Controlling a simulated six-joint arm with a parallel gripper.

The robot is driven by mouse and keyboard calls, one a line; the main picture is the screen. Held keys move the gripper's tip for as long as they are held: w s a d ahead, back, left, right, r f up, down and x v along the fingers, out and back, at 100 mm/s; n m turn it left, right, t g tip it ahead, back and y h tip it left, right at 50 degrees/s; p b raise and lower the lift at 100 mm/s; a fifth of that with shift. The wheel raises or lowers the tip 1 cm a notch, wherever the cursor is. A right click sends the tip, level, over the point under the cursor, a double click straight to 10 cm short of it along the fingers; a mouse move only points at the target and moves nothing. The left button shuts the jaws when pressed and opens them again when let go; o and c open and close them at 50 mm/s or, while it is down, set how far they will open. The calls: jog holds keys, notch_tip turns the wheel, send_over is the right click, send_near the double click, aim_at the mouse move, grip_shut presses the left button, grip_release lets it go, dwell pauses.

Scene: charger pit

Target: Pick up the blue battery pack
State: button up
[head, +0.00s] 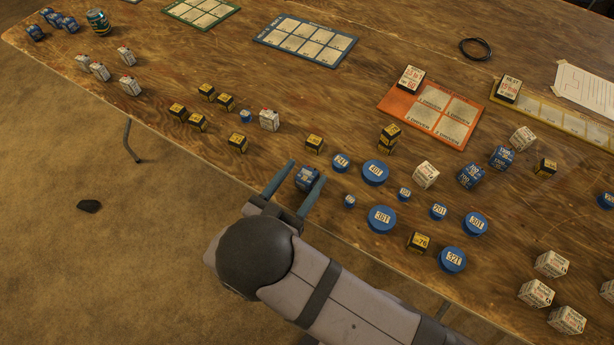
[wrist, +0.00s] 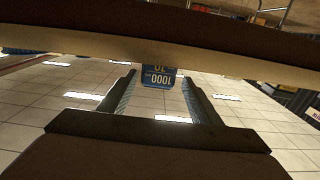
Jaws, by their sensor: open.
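A blue battery pack (head: 308,180) stands near the table's front edge, between the two fingers of my gripper (head: 307,171). In the wrist view the blue pack (wrist: 158,77) shows a label reading 1000, upside down, between the fingertips. My gripper (wrist: 160,88) is open, with a finger on each side of the pack. In the wrist view a gap shows on both sides. Other blue packs (head: 500,157) stand to the right and at the far left (head: 34,33).
Black-and-yellow boxes (head: 314,143) and white boxes (head: 269,119) stand behind. An orange card mat (head: 390,109) lies further back.

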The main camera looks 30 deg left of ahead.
jog(key=shift+w+d+p, duration=0.15)
jog(key=shift+w+p, duration=0.55)
jog(key=shift+w, duration=2.1)
jog(key=c, duration=1.3)
jog(key=shift+r, duration=0.2)
